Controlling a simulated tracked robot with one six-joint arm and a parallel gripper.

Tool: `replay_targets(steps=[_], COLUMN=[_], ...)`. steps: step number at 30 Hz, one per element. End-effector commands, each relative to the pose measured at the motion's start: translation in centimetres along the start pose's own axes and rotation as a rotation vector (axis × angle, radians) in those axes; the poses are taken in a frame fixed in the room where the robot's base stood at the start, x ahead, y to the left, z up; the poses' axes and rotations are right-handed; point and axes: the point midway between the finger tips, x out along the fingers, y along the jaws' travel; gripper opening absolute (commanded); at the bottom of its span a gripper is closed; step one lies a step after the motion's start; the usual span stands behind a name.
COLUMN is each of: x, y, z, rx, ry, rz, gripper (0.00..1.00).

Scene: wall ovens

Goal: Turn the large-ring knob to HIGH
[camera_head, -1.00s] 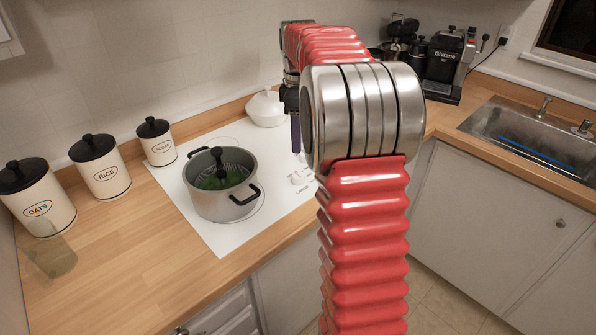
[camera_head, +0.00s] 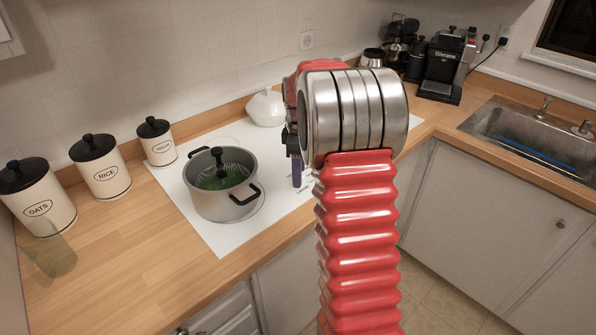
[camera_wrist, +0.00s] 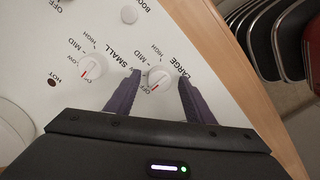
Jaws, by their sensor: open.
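The large-ring knob (camera_wrist: 159,78) is a white dial on the white cooktop (camera_wrist: 85,20), marked LARGE with OFF, MID and HIGH around it. Its red mark points toward the OFF side. In the wrist view my gripper (camera_wrist: 158,92) is open, with one purple finger on each side of this knob; contact cannot be told. The small-ring knob (camera_wrist: 92,66) sits to its left, outside the fingers. In the head view a purple finger (camera_head: 297,172) points down over the cooktop's right part, and my arm hides the large-ring knob.
A grey pot (camera_head: 222,190) stands on the cooktop, with a white lidded dish (camera_head: 266,107) behind it. Canisters (camera_head: 101,172) line the left counter. A coffee machine (camera_head: 445,65) and sink (camera_head: 530,135) are at right. The wooden counter edge (camera_wrist: 215,45) runs beside the knob.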

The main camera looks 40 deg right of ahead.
Motion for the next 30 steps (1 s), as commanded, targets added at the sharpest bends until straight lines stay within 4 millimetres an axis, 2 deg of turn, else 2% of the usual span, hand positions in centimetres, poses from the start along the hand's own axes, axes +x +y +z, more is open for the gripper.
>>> replay_targets(steps=[8,25,30], x=[0.06,0.02,0.03], y=[0.01,0.02,-0.10], z=[0.02,0.03,-0.10], rx=[0.000,0.001,0.005], ry=[0.000,0.000,0.001], rz=[0.000,0.000,-0.001], gripper=[0.48,0.08,0.07])
